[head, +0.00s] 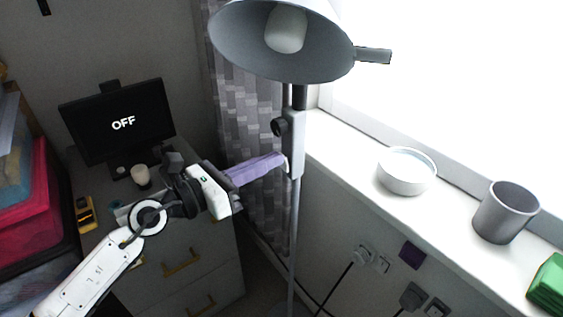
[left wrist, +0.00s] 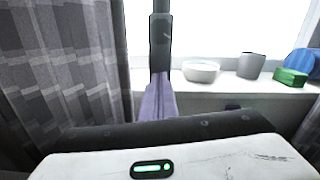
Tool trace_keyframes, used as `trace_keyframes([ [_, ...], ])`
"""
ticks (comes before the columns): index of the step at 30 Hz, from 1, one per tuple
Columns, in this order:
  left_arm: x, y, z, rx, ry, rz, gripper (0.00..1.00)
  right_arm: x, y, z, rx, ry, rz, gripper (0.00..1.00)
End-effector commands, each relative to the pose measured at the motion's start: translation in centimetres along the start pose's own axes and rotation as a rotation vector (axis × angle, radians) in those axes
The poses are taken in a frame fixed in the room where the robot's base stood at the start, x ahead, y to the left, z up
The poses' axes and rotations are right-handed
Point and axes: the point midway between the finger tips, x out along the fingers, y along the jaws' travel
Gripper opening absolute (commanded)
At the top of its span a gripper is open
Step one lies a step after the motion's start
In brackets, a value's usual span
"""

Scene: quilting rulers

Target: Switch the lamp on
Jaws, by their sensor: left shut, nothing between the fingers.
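The lamp is a tall floor lamp with a wide grey shade (head: 232,40), a pale bulb (head: 286,30) that looks unlit, and a thin pole (head: 294,215). A grey block on the pole carries a dark round knob (head: 279,127). My left gripper (head: 280,159) has purple fingers, shut and empty. Its tips are at the pole block, just below the knob; whether they touch it I cannot tell. In the left wrist view the fingers (left wrist: 158,90) point at the dark lamp post (left wrist: 160,45). My right gripper is not in view.
A monitor (head: 118,122) reading "OFF" stands on a drawer cabinet (head: 185,255). The sill (head: 345,150) holds a white bowl (head: 406,171), a grey cup (head: 505,212) and a green object (head: 547,285). A patterned curtain (head: 245,110) hangs behind the lamp. Plugs and cables (head: 362,254) are below the sill.

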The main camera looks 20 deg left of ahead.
Motion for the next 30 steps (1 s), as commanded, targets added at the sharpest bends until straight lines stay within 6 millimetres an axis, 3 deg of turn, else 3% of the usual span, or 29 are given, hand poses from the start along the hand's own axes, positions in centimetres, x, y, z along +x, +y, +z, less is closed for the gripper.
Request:
trace_keyframes([
  [30, 0.53, 0.03, 0.01, 0.000, -0.001, 0.001, 0.00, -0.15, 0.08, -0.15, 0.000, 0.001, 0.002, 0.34],
])
